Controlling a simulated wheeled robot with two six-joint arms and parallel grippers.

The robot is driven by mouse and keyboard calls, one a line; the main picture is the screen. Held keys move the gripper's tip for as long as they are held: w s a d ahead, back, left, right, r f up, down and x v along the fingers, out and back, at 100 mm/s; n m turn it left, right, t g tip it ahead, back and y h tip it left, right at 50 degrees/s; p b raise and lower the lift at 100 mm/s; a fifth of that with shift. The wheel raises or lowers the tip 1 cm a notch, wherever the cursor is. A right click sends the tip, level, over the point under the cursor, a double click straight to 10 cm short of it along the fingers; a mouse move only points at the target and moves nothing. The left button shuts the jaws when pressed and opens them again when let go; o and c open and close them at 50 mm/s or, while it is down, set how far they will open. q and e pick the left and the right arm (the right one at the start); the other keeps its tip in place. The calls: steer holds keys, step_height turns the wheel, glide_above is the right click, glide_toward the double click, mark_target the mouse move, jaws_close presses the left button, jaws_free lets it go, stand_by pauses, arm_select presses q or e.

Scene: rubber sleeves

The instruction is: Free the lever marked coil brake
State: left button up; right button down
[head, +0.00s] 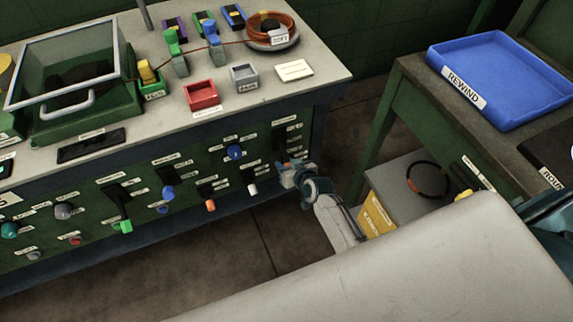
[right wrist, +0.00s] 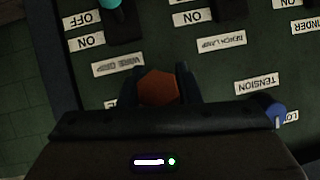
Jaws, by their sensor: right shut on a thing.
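My right gripper (head: 297,176) is at the right end of the green control panel (head: 210,165), below a black switch plate. In the right wrist view its two fingers (right wrist: 158,90) are shut on an orange-brown hexagonal piece (right wrist: 158,87) at the panel. A blurred label beside it seems to read "wire grip". Several levers and knobs stand on the panel, including a blue-tipped lever (head: 168,191) and a green-tipped lever (head: 124,226). I cannot read "coil brake" on any label. My left gripper is not in view.
The bench top (head: 320,82) carries a copper coil (head: 270,25), a red bin (head: 201,95) and a grey bin (head: 244,77). A blue "rewind" tray (head: 540,70) is on the right table. A yellow-fronted box (head: 376,216) stands low beside my right arm.

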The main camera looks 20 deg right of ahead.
steer(key=c, duration=1.1)
jaws_free()
steer(key=shift+w, duration=0.1)
steer(key=shift+o, duration=0.2)
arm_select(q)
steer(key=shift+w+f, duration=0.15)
arm_select(e)
steer(key=v, duration=1.1)
steer(key=shift+w+f, duration=0.1)
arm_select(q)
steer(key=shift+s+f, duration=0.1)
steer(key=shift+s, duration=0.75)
